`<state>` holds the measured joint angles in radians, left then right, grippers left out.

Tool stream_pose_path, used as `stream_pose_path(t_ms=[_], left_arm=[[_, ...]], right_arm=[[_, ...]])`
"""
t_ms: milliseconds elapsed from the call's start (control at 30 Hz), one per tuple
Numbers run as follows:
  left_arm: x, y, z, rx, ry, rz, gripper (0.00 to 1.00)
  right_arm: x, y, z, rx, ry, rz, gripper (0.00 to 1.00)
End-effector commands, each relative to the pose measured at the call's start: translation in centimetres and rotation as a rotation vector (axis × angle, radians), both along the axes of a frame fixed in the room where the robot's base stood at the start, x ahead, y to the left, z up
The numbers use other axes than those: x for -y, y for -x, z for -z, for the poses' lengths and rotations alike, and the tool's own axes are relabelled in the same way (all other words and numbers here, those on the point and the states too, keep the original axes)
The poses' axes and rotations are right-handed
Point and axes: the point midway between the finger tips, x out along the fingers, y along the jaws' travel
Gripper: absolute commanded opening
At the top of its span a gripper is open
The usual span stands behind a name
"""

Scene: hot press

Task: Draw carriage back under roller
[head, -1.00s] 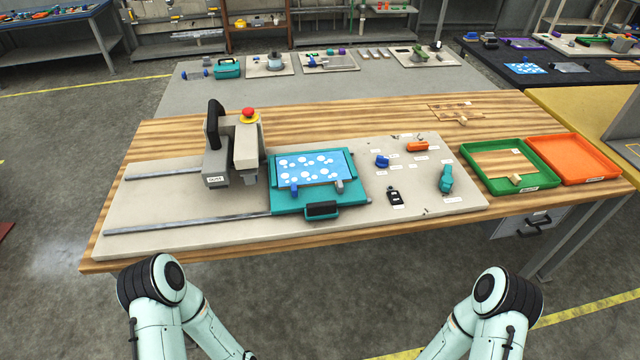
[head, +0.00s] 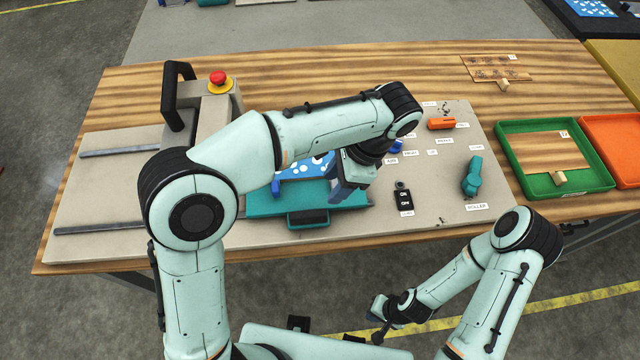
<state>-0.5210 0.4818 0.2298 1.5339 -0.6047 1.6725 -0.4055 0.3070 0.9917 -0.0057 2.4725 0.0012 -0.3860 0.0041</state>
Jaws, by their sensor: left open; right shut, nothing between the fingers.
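The teal carriage (head: 265,200) lies on the grey base board, with a blue and white dotted sheet (head: 305,166) on it and a dark handle (head: 308,218) at its front edge. My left arm covers much of it. My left gripper (head: 345,196) is open and points down over the carriage's right part, right of the handle; whether it touches is unclear. The grey press head (head: 208,112), with a black lever (head: 172,95), stands left of the carriage, partly behind my arm; no roller shows under it. My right gripper (head: 380,325) is shut and empty, in front of the table.
Two metal rails (head: 105,229) run along the board's left part. To the right are a teal tool (head: 472,177) labelled roller, a black switch box (head: 403,197) and an orange piece (head: 441,123). A green tray (head: 510,165) stands further right. A red button (head: 218,77) tops the press.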

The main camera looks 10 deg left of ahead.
Motion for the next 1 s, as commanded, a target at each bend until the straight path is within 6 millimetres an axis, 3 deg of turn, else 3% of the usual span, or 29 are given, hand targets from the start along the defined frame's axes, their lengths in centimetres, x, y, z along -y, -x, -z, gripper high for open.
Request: stream_pose_path(t_ms=[167, 700, 1000], left_arm=[[-0.5, 0.4, 0.4, -0.002, -0.015, 0.008, 0.49], [-4.3, 1.6, 10.0, -0.003, -0.014, 0.005, 0.49], [-5.0, 1.7, 11.7, 0.0, -0.012, 0.005, 0.49]], right_arm=[[0.0, 0.5, 0.5, -0.007, 0.0, 0.0, 0.0], [0.0, 2.4, 3.1, -0.028, -0.001, 0.0, 0.0], [0.0, 2.6, 3.3, -0.029, 0.0, 0.0, 0.0]])
